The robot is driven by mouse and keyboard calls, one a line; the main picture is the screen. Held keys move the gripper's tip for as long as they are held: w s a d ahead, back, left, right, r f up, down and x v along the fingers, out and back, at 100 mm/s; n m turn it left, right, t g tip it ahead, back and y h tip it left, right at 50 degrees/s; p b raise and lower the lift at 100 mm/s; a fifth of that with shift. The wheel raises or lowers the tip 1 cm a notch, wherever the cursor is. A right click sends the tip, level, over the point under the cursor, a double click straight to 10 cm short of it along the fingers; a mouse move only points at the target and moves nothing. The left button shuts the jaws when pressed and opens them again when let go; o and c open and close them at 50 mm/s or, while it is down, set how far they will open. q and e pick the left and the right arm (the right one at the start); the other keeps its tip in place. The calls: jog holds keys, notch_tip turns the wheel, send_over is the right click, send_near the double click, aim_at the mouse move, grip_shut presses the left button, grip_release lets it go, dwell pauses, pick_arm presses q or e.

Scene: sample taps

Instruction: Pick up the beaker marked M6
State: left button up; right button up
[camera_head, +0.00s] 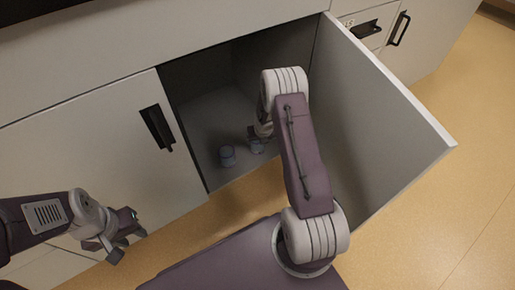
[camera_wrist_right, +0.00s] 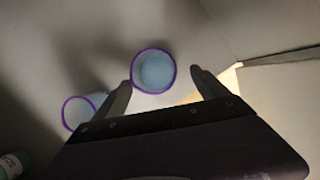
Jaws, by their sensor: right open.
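Two beakers with purple rims show in the right wrist view. One beaker (camera_wrist_right: 154,72) stands between and just beyond the fingertips of my right gripper (camera_wrist_right: 161,80), which is open and empty. The other beaker (camera_wrist_right: 82,111) is to the left, outside the left finger and partly hidden. No M6 mark is legible on either. In the head view, one small beaker (camera_head: 227,156) stands on the cabinet floor, and another (camera_head: 256,147) is partly covered by my right gripper. My left gripper (camera_head: 128,245) is open and empty, outside the cabinet.
The cabinet (camera_head: 215,110) is open, its door (camera_head: 385,130) swung out to the right of my right arm. A closed door (camera_head: 95,140) with a black handle is at the left. A labelled container (camera_wrist_right: 12,163) shows at the wrist view's lower left corner.

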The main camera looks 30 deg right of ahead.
aim_at(257, 142)
jog(key=shift+x, duration=0.75)
jog(key=w+f+p, duration=0.1)
jog(key=f+p, duration=0.2)
jog(key=shift+w+a, duration=0.1)
jog(key=shift+w, duration=0.3)
jog(key=shift+w+f, duration=0.1)
jog(key=shift+f, duration=0.4)
jog(key=c, duration=1.6)
jog(key=shift+o, duration=0.2)
jog(key=shift+r, duration=0.1)
notch_tip(257, 142, up, 10)
jog(key=p, duration=1)
